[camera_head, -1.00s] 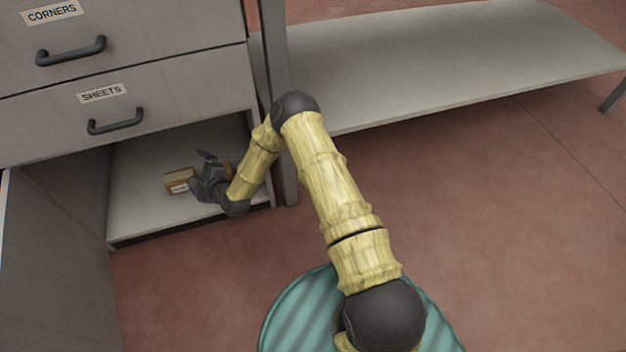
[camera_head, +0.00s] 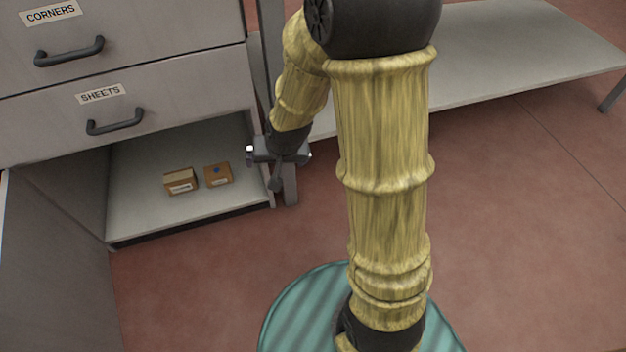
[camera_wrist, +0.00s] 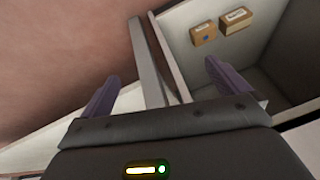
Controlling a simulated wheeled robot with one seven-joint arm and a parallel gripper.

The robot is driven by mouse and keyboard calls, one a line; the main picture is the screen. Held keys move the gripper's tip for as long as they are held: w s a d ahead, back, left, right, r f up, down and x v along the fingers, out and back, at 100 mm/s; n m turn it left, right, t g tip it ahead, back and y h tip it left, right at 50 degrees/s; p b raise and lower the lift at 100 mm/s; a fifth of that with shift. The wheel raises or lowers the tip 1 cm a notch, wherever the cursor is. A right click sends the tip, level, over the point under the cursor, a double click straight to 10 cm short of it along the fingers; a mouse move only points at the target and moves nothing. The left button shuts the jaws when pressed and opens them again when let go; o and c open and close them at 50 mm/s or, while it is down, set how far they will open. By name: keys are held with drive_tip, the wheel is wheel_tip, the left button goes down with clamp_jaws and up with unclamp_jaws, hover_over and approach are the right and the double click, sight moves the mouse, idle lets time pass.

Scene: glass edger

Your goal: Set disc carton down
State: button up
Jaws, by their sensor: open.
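Two small brown cartons stand side by side on the floor of the open cabinet compartment. I cannot read which is the disc carton. My gripper (camera_head: 276,166) is open and empty, outside the compartment by its right edge. Its two fingers (camera_wrist: 161,72) are spread apart in the wrist view, clear of both cartons.
The compartment floor (camera_head: 140,210) has bare room around the cartons. Drawers marked CORNERS (camera_head: 60,40) and SHEETS (camera_head: 140,110) are above it. An open door (camera_head: 50,265) stands at the left. A grey post (camera_head: 290,188) is close to my gripper. A low shelf (camera_head: 500,60) lies behind.

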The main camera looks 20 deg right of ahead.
drive_tip(key=s+d+r+n+g+h, duration=0.1)
drive_tip(key=s+d+r, duration=0.3)
drive_tip(key=s, duration=0.7)
drive_tip(key=shift+s+d+n+g, duration=0.3)
drive_tip(key=shift+d+n+g, duration=0.05)
drive_tip(key=shift+n+g, duration=0.4)
drive_tip(key=w+p+v, duration=0.2)
drive_tip(key=p+v, duration=0.9)
drive_tip(key=w+r+p+v, duration=0.1)
drive_tip(key=w+p+v, duration=0.2)
drive_tip(key=p+v, duration=0.8)
drive_tip(key=shift+r+p, duration=0.25)
drive_tip(key=shift+p, duration=0.2)
